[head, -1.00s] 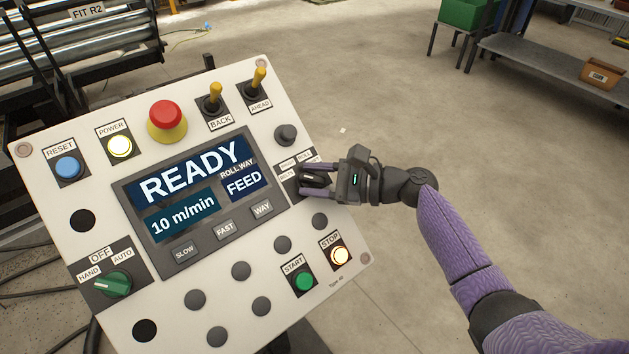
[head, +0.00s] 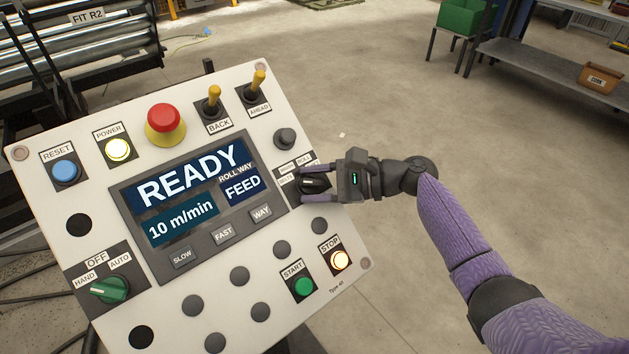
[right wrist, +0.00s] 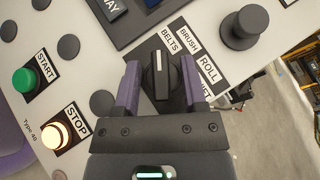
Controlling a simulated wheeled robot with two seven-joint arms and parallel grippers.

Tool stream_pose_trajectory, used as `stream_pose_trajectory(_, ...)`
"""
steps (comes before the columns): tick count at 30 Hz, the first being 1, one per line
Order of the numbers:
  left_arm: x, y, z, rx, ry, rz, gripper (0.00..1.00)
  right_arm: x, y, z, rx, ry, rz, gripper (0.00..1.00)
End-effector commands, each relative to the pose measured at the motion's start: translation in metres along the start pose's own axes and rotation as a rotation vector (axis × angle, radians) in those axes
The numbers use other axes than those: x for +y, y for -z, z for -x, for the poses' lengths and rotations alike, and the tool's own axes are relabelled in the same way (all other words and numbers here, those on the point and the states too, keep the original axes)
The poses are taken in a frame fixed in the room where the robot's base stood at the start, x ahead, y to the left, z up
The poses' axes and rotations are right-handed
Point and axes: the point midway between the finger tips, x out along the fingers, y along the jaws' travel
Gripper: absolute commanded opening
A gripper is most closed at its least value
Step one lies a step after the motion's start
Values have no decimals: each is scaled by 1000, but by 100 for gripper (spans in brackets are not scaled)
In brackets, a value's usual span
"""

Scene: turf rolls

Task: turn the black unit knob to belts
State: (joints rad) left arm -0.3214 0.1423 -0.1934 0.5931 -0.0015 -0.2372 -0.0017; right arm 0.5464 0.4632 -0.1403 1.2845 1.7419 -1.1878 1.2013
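The black unit knob (head: 314,183) is on the right side of the tilted white control panel (head: 205,318). In the right wrist view, the knob (right wrist: 159,76) has its white pointer line aimed up, near the BELTS label (right wrist: 170,41). The BRUSH and ROLL labels lie to the right of that. My right gripper (head: 317,182) reaches in from the right, its purple fingers on either side of the knob. In the right wrist view my gripper (right wrist: 160,82) looks open, with gaps beside the knob's grip bar. My left gripper is not in view.
A dark round knob (head: 285,138) sits just above the unit knob, and grey round buttons lie below it. Two yellow toggles and a red mushroom button (head: 166,123) are along the top. The display (head: 187,180) reads READY. Open floor lies right of the panel.

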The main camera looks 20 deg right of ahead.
Motion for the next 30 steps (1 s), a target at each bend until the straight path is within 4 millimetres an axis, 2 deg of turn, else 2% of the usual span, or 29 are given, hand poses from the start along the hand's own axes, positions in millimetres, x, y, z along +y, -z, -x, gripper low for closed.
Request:
stream_pose_trajectory(8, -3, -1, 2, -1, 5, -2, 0, -1, 0, 4, 0, 2, 0, 56)
stream_pose_trajectory(11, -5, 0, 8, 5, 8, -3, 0, -2, -2, 24, 3, 3, 0, 56)
stream_pose_trajectory(15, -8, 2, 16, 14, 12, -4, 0, -2, -1, 61, 4, 1, -1, 56)
stream_pose_trajectory(18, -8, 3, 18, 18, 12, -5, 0, -1, -1, 82, 3, 1, -1, 56)
stream_pose_trajectory(21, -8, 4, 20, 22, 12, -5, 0, 0, 0, 95, 1, 0, -2, 56)
stream_pose_trajectory(30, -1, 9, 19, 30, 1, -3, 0, 0, 1, 99, 0, 0, -1, 56)
